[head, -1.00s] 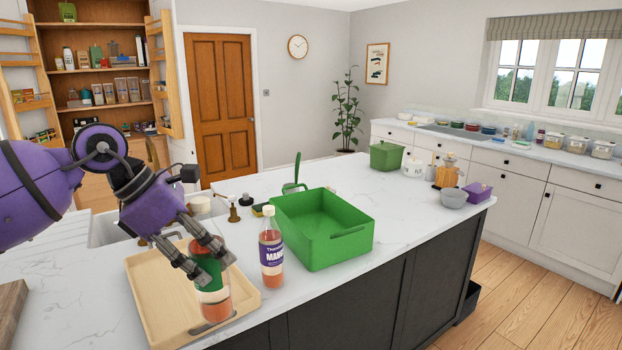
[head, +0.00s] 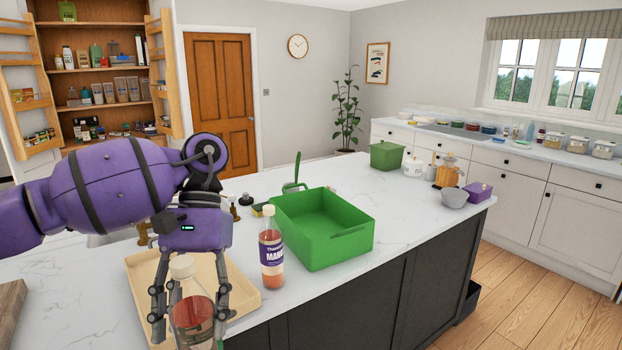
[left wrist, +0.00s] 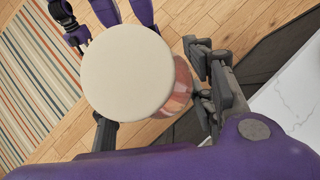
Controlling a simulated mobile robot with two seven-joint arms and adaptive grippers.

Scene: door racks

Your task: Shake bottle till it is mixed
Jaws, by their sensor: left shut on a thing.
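My left gripper (head: 190,312) is shut on a bottle (head: 192,310) with a pale cap and reddish contents. In the head view it is low, in front of the tray, and its lower end is cut off by the picture edge. In the left wrist view the bottle's round cream cap (left wrist: 128,72) faces the camera, with the fingers on both sides. Part of my right gripper shows at the top left of the left wrist view, blurred by its small size. A second bottle, with a purple label (head: 271,250), stands upright on the counter.
A wooden tray (head: 248,300) lies on the white counter (head: 400,225). A green bin (head: 330,250) stands right of the labelled bottle. A green pot (head: 386,156) and a purple box (head: 478,192) stand farther back. Wooden floor and a striped rug (left wrist: 30,75) show below.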

